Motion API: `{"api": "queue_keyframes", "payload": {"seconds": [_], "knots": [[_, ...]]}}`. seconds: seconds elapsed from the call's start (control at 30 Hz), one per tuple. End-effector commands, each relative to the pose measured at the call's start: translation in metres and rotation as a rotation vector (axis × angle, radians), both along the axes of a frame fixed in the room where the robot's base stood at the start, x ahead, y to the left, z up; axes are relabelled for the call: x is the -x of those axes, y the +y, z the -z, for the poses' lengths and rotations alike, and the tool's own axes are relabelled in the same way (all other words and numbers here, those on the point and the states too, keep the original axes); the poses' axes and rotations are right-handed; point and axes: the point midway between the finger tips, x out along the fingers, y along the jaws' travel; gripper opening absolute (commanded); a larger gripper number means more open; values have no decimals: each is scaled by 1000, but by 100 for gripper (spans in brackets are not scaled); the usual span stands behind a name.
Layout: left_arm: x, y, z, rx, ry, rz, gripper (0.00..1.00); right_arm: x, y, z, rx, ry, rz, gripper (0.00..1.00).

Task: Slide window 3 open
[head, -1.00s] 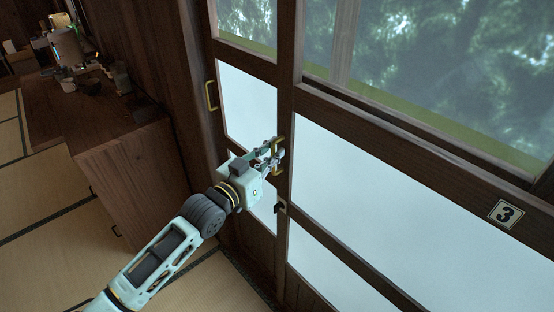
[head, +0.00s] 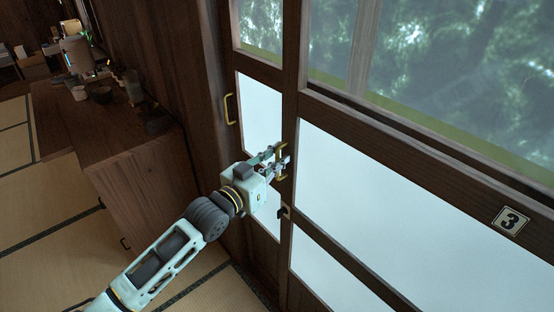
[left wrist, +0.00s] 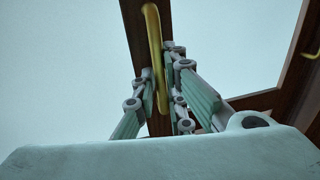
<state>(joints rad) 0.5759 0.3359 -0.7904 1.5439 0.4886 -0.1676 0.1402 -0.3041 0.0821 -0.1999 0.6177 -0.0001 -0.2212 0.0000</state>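Window 3 is a sliding panel with a dark wood frame (head: 420,165), marked by a number 3 plate (head: 510,221) at the right in the head view. Its upright brass handle (head: 283,163) sits on the panel's left stile and also shows in the left wrist view (left wrist: 155,40). My left gripper (head: 276,161) is at this handle. In the left wrist view its fingers (left wrist: 160,84) lie close on either side of the handle and appear closed on it. My right gripper is in neither view.
Another brass handle (head: 229,109) is on the wood to the left. A dark latch (head: 283,212) sits below the gripper. A wooden cabinet (head: 140,190) with items on top stands at the left, above tatami (head: 50,235).

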Motion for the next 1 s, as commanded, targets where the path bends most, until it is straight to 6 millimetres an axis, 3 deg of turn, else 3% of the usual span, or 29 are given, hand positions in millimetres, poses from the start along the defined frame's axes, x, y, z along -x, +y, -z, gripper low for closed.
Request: {"api": "queue_keyframes", "payload": {"seconds": [0.47, 1.0], "knots": [[6, 5, 1, -1, 1, 0, 17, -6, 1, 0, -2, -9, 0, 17], [81, 68, 2, -2, 2, 1, 17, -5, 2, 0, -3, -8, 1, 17]]}}
